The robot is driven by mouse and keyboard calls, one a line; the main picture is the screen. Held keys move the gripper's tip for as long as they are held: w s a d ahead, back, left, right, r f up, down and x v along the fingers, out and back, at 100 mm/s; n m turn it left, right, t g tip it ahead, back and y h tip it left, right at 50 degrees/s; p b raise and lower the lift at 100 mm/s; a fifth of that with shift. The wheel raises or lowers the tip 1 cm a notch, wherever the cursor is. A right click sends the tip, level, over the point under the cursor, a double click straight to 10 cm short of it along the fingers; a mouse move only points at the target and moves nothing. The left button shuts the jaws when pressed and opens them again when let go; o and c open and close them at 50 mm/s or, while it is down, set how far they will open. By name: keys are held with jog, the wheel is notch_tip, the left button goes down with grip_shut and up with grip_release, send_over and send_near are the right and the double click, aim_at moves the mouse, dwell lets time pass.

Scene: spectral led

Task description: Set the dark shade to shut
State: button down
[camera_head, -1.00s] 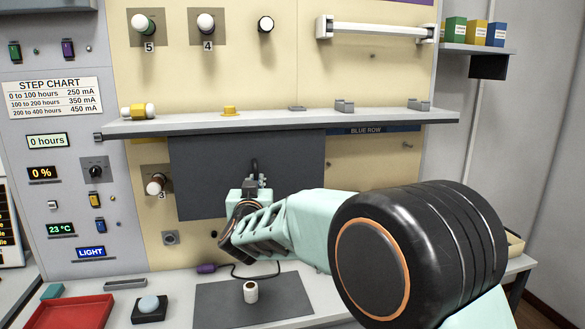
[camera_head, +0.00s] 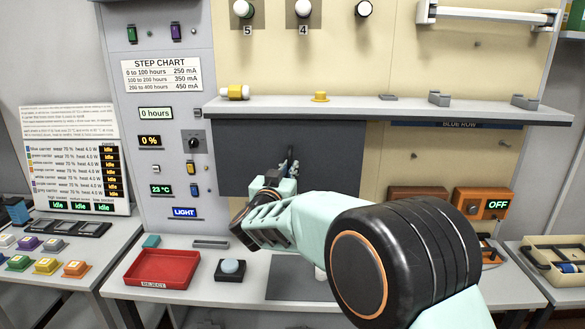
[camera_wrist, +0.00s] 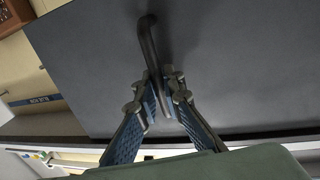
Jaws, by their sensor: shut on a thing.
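The dark shade (camera_head: 330,150) is a flat dark grey panel hanging under the shelf, at the left end of the cream board. Its left edge lies against the grey instrument panel. My gripper (camera_wrist: 163,90) is shut on this handle, with a textured finger on either side. In the head view my gripper (camera_head: 287,168) is at the shade's lower middle, partly hidden by my wrist.
The shelf (camera_head: 340,112) runs just above the shade and carries small parts. Below are a red reject tray (camera_head: 162,282), a button box (camera_head: 230,270) and a dark mat (camera_head: 290,278). An orange box reading OFF (camera_head: 483,203) stands at right.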

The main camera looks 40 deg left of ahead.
jog(key=shift+s+a, duration=0.25)
jog(key=c, duration=2)
grip_release()
jog(key=shift+a, duration=0.15)
jog(key=shift+c, duration=0.2)
jog(key=shift+w, duration=0.1)
jog(key=shift+d, duration=0.2)
jog(key=v, duration=1.2)
